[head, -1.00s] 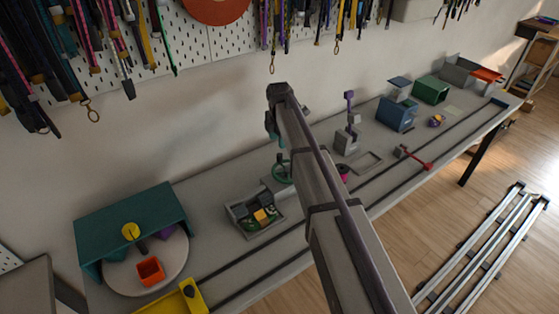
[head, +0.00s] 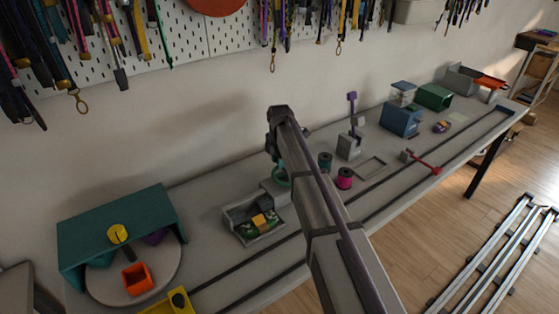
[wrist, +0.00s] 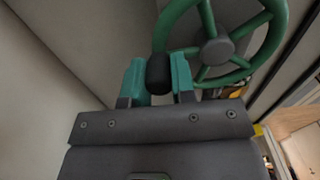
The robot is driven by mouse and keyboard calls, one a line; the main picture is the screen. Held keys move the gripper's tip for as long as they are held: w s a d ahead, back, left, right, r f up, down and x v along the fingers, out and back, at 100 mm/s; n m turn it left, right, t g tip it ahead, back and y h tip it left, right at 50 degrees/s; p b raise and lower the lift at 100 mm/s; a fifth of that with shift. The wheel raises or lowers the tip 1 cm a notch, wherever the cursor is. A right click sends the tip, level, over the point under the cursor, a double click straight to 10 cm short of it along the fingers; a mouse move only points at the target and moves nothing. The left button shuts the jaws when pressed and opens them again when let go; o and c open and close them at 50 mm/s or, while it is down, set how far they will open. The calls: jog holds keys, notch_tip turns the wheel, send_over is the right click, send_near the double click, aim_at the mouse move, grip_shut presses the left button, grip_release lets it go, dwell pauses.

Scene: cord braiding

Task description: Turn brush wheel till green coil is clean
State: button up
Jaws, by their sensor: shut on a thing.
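The green spoked wheel (wrist: 225,40) fills the upper right of the wrist view, with a grey hub and a black handle knob (wrist: 158,73) on its rim. My gripper (wrist: 155,80) has its teal fingers shut on that knob. In the head view the wheel (head: 280,177) shows only partly, by a grey block (head: 271,190), behind my arm. A grey tray (head: 231,227) in front of it holds dark green coiled shapes (head: 266,230) and a yellow block (head: 259,220). The brush is not clearly visible. I cannot tell how clean the green coil is.
A teal-roofed stand (head: 112,222) with an orange cup (head: 137,277) is at the left. A magenta spool (head: 344,179) and a dark green spool (head: 325,161) stand right of my arm. Blue (head: 400,119) and green (head: 434,97) boxes are farther right.

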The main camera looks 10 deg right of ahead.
jog(key=c, duration=0.3)
jog(key=shift+d, duration=0.1)
